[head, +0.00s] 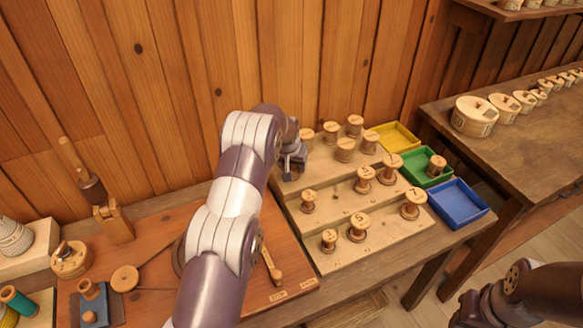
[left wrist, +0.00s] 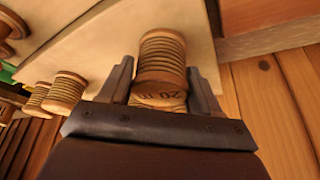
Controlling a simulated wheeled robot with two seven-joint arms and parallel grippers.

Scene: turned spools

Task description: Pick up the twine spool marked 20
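The twine spool marked 20 (left wrist: 162,60) shows in the left wrist view, with "20 m" upside down on its pale wooden flange. My left gripper (left wrist: 160,88) is open, with one finger on each side of this spool and a visible gap at the left finger. More twine windings show just below the marked flange, partly hidden by the gripper. In the head view my left gripper (head: 290,166) is at the back left of the stepped spool rack (head: 375,232), and the marked spool cannot be made out there. My right arm shows at the bottom right; its fingers are unclear.
Several other spools stand on the rack, one (head: 306,137) close beside my left gripper. Yellow (head: 405,128), green (head: 411,178) and blue (head: 457,203) trays lie right of it; the green one holds a spool (head: 436,165). The plank wall (head: 290,60) is close behind.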

